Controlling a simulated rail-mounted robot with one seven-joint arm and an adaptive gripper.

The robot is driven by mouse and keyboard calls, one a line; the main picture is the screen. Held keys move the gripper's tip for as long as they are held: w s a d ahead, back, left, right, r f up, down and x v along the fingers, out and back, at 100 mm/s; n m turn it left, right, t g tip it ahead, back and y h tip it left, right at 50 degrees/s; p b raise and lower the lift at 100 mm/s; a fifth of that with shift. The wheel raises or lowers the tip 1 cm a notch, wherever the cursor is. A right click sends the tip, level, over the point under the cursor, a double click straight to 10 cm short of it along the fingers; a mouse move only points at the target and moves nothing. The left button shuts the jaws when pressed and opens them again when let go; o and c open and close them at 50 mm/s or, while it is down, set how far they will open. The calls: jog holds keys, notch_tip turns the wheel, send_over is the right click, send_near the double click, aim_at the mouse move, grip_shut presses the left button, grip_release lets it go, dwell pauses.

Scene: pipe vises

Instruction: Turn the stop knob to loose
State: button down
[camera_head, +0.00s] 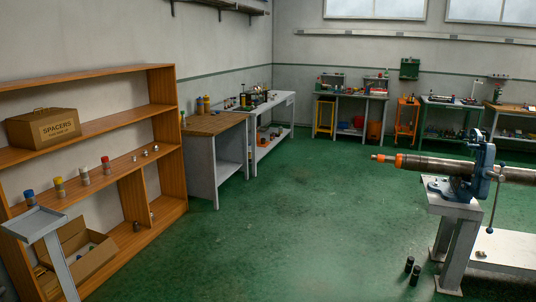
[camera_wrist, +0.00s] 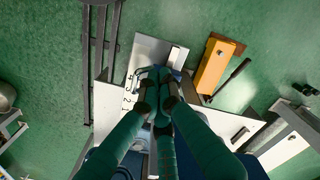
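The stop knob cannot be made out for certain in either view. In the wrist view, my gripper (camera_wrist: 158,78) reaches forward with teal fingers and dark joints. Its fingertips come close together over a light grey plate (camera_wrist: 176,57). They cover what lies between and under them, so I cannot tell whether they hold anything. A white panel (camera_wrist: 105,100) with dark digits shows just left of the fingers. In the head view, a blue pipe vise (camera_head: 480,175) stands at the right around a dark pipe (camera_head: 430,165) with an orange end. My gripper is not in the head view.
In the wrist view, a yellow-orange block (camera_wrist: 213,65) and a dark rod (camera_wrist: 231,78) lie right of the fingers.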

jog(key=shift+s+f+b, duration=0.2)
jog(key=shift+f+b, duration=0.1)
jog(key=shift+f, duration=0.15)
jog(key=shift+s+d+b, duration=0.45)
jog(key=shift+s+b, duration=0.2)
jog(key=shift+b, duration=0.45)
dwell(0.5)
jog(key=shift+s+a, duration=0.2)
jog(key=shift+s, duration=0.05)
notch_tip(320, 180, up, 6)
jog(key=p, duration=0.4)
jog(key=shift+w+d+r, duration=0.15)
jog(key=shift+w+d, duration=0.05)
jog(key=shift+d, duration=0.15)
